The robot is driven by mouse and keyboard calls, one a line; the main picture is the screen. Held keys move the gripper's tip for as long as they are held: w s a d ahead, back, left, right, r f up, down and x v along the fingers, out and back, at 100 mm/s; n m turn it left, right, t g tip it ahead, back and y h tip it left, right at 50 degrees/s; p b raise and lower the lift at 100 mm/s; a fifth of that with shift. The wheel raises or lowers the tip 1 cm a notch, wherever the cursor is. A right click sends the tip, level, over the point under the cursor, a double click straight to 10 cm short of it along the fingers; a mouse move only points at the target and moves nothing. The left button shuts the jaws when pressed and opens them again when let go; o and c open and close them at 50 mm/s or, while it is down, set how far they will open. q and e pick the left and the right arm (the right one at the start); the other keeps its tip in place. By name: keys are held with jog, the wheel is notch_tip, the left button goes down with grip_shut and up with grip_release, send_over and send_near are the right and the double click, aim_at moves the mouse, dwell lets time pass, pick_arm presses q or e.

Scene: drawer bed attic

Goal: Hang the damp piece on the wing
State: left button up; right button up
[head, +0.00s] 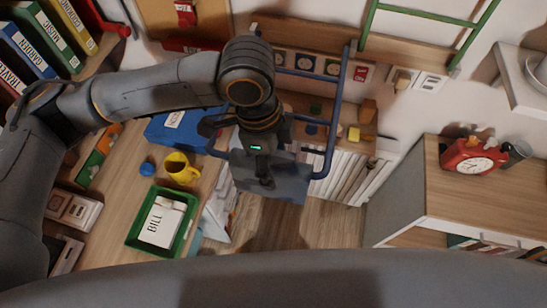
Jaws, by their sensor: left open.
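A blue tubular frame (338,112), which looks like the wing of a rack, stands near the wall in the middle of the head view. A grey-blue flat piece of cloth (285,187) shows at the frame's lower end, over the floor. My left gripper (265,182) is open, pointing down in front of the cloth. I cannot tell whether it touches the cloth. My left arm and gripper hide the left part of the frame and the cloth's upper part. My right gripper is out of view.
On the desk at left are a green tray (133,238) with a bill, a yellow mug (180,170), a blue ball (147,169) and a blue box (180,130). A wooden cabinet with a red clock (474,158) stands at right. Floor (300,228) shows between.

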pick_arm(q)
jog(key=r, duration=0.4)
jog(key=a+r, duration=0.1)
jog(key=r, duration=0.6)
jog(key=shift+w+a+r, duration=0.25)
jog(key=shift+a+r, duration=0.05)
jog(key=shift+a, duration=0.05)
